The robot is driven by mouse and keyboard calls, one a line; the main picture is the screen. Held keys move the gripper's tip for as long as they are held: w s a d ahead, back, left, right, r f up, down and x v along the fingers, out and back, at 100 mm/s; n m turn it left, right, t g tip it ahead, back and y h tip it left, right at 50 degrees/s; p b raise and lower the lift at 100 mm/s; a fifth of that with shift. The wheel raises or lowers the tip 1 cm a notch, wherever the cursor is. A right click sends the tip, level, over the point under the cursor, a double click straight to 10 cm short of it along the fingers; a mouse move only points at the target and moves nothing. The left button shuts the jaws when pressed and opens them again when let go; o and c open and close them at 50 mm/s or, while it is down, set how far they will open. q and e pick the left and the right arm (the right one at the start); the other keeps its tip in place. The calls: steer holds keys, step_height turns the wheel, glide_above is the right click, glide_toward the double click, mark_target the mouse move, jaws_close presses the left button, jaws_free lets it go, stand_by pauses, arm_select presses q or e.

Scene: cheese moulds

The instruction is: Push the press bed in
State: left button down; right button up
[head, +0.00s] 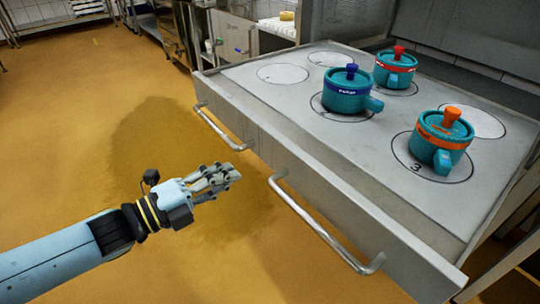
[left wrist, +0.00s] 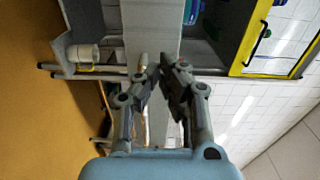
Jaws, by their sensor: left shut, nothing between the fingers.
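The press bed (head: 285,115) is a grey metal tray, pulled out towards me. Its front panel has two bar handles, a left one (head: 222,135) and a right one (head: 325,232). Three teal moulds stand upright on numbered circles on it: one with a blue knob (head: 346,92), one with a red knob (head: 395,70), one with an orange knob (head: 441,138). My left gripper (head: 232,174) is shut and empty, near the front panel between the two handles; I cannot tell whether it touches. Its fingers also show in the left wrist view (left wrist: 160,75). My right gripper is out of view.
Steel frame parts stand behind the bed. A counter with a yellow cheese (head: 287,16) is at the back. The brown floor (head: 70,110) to the left of the bed is clear. In the left wrist view, a yellow-framed cabinet (left wrist: 265,40) shows at the upper right.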

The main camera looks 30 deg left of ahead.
mark_target(276, 152)
arm_select(q)
steer(key=p+x, duration=0.1)
steer(key=x, duration=0.8)
steer(key=shift+w, duration=0.25)
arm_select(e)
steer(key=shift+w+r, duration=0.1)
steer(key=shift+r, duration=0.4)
arm_select(q)
steer(key=shift+w, duration=0.1)
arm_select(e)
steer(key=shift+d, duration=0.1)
